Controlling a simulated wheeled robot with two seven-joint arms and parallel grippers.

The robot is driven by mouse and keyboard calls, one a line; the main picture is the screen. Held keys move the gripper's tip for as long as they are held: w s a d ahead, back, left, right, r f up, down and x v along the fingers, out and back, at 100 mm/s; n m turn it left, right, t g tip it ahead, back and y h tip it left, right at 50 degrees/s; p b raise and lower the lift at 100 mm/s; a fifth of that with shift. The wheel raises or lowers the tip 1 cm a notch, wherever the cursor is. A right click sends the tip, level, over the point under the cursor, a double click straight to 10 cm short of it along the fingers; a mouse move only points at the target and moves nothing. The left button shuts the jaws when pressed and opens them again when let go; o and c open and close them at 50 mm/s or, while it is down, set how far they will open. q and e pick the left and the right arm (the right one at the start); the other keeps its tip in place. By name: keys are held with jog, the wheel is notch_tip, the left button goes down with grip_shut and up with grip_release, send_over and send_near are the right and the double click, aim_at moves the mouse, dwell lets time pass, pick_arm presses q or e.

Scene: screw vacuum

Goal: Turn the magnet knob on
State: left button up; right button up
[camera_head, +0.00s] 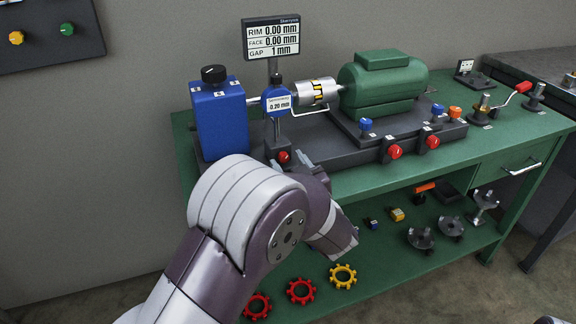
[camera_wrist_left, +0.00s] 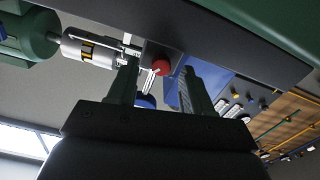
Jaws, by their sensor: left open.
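The magnet knob is a small red knob (camera_head: 284,157) on the dark magnetic base under the dial indicator (camera_head: 277,101). In the left wrist view the red knob (camera_wrist_left: 161,68) shows between the two finger ends, with a pale lever-like piece beside it. My left gripper (camera_head: 290,164) is open, with its fingers pointing at the base. One finger lies on each side of the knob in the picture. I cannot tell whether either finger touches it. My left wrist hides part of the table's front edge below the base. My right gripper is not in view.
A blue block with a black knob (camera_head: 221,118) stands left of the indicator. A silver coupling (camera_head: 316,91) and green motor (camera_head: 384,84) stand to its right. More red knobs (camera_head: 395,151) line the motor base. The lower shelf holds red and yellow rings (camera_head: 301,291).

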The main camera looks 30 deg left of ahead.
pick_arm(q)
jog(key=shift+w+a, duration=0.45)
jog(key=shift+a, duration=0.15)
grip_shut()
